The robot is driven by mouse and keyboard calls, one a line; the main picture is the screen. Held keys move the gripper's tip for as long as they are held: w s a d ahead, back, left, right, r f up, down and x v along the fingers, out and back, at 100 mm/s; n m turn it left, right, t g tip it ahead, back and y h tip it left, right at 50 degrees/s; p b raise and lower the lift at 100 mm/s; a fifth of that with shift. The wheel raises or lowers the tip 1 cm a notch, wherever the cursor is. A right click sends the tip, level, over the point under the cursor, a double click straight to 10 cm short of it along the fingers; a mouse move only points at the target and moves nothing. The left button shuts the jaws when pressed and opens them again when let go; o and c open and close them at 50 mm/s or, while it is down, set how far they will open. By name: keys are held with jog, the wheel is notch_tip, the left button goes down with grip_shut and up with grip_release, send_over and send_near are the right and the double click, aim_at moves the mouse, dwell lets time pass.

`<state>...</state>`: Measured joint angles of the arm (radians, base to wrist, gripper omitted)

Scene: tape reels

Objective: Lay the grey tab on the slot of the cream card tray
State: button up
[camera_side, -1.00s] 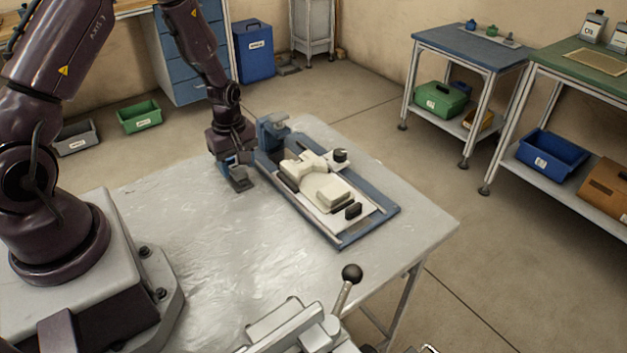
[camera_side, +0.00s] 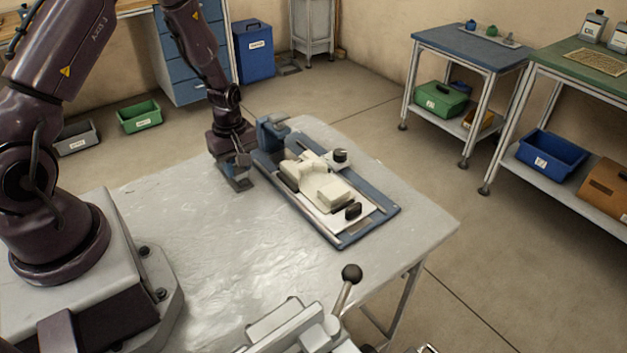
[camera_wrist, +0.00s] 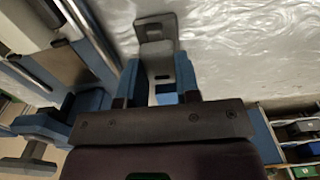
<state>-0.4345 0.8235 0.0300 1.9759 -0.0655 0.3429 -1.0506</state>
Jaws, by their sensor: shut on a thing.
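My gripper (camera_side: 236,167) is low over the metal table, just left of the blue frame. Its blue fingers also show in the wrist view (camera_wrist: 156,95). It is shut on the grey tab (camera_wrist: 156,36), which sticks out flat beyond the fingertips; the tab also shows in the side view (camera_side: 238,184), close to the table top. Whether the tab touches the table I cannot tell. The cream card tray (camera_side: 335,190) sits inside the blue frame, to the right of my gripper and apart from the tab. I cannot make out its slot clearly.
The blue frame (camera_side: 345,241) has metal rails, a raised blue block (camera_side: 271,132) at its far end and a black knob (camera_side: 341,156). A ball-topped lever (camera_side: 351,273) stands at the front. The table's left and front parts (camera_side: 235,240) are clear.

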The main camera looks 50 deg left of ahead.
aim_at(237, 169)
jog(key=shift+r, duration=0.1)
jog(key=shift+r, duration=2.95)
